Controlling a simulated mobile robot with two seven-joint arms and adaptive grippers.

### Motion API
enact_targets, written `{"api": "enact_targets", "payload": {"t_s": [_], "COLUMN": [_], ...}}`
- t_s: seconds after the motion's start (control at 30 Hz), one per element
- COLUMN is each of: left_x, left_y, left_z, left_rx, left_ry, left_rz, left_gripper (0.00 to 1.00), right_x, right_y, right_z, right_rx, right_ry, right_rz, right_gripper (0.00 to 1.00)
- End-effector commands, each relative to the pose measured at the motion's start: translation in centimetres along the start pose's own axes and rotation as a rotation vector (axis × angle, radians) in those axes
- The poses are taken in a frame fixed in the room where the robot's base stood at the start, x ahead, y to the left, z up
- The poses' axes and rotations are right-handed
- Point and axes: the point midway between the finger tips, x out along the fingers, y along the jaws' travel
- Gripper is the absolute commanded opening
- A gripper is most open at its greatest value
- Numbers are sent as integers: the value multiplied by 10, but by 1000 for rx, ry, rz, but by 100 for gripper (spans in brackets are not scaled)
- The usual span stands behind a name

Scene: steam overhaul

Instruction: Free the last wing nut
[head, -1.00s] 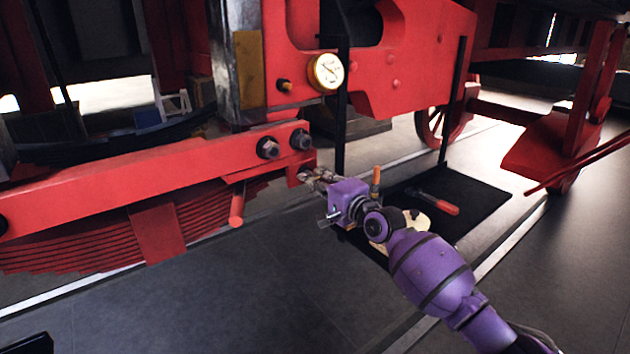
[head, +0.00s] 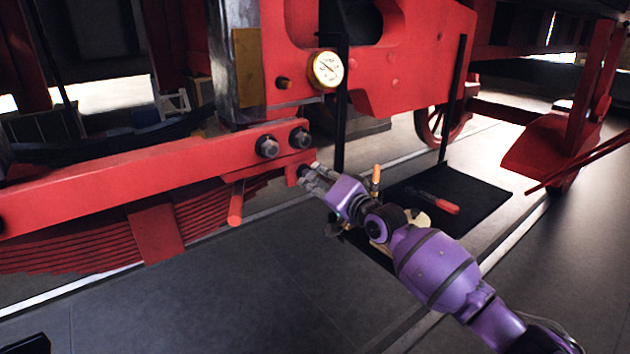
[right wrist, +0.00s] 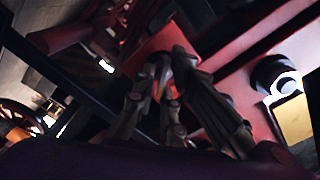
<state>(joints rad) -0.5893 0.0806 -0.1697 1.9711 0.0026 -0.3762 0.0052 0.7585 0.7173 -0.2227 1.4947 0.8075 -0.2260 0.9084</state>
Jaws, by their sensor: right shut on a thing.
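My right gripper (head: 313,178) is at the right end of the long red beam (head: 140,178), just below two large dark bolts (head: 268,147). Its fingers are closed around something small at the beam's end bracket. The wing nut itself is mostly hidden by the fingers. In the right wrist view the metal fingers (right wrist: 165,95) close together against the red part, with a small orange glint between them.
A pressure gauge (head: 326,69) sits above the gripper. A black mat (head: 480,203) on the floor to the right bears a red-handled tool (head: 440,204). An upright orange-topped piece (head: 376,175) and a pale round thing stand close behind my wrist. Floor in front is clear.

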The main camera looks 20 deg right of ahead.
Motion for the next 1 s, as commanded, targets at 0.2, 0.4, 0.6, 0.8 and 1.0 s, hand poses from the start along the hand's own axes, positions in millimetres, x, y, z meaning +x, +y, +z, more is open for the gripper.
{"api": "enact_targets", "payload": {"t_s": [0.2,0.4,0.6,0.8,1.0], "left_x": [0,0,0,-1,-3], "left_y": [-1,-1,0,2,2], "left_z": [-5,-8,-9,-9,-8], "left_rx": [1,1,2,4,4], "left_ry": [9,12,12,10,6], "left_rz": [-1,0,1,6,7], "left_gripper": [40,40,40,40,40], "right_x": [1,1,1,1,1], "right_y": [-9,-9,-9,-10,-10], "right_z": [-5,-5,-4,-4,-3], "right_rx": [-210,-400,-589,-778,-958], "right_ry": [9,9,10,11,11], "right_rz": [-14,-13,-13,-14,-14], "right_gripper": [0,0,0,0,0]}}
